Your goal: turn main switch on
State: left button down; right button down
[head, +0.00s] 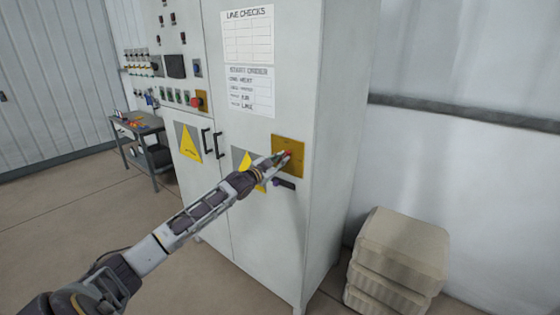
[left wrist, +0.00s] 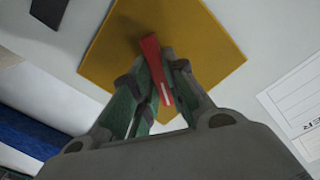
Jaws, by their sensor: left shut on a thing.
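The main switch has a red handle (head: 288,153) on a square yellow plate (head: 291,142), on the right door of the grey cabinet (head: 235,128). My left gripper (head: 279,159) reaches up to it and is shut on the handle. In the left wrist view the red handle (left wrist: 152,56) stands between the green-padded fingers of the left gripper (left wrist: 156,88), in front of the yellow plate (left wrist: 205,45). The handle's base is partly hidden by the fingers. My right gripper is not in view.
A black door handle (head: 218,145) and a dark latch (head: 285,184) are close to my left arm. Yellow warning triangles (head: 189,143) mark the doors. A small cart (head: 140,127) stands left, and stacked beige sacks (head: 400,250) lie right. The floor in front is clear.

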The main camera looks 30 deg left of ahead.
pick_arm(q)
jog(key=m+p, duration=0.1)
jog(key=m, duration=0.4)
jog(key=shift+m, duration=0.3)
jog(key=m, duration=0.5)
jog(key=shift+m, duration=0.4)
jog(key=shift+f, duration=0.1)
jog(key=c, duration=1.4)
grip_release()
jog(key=shift+c, duration=0.2)
jog(key=shift+s, duration=0.2)
jog(key=s, duration=1.1)
jog(key=shift+s+a, duration=0.25)
jog(key=shift+a, duration=0.15)
jog(key=shift+n, duration=0.3)
dwell(0.4)
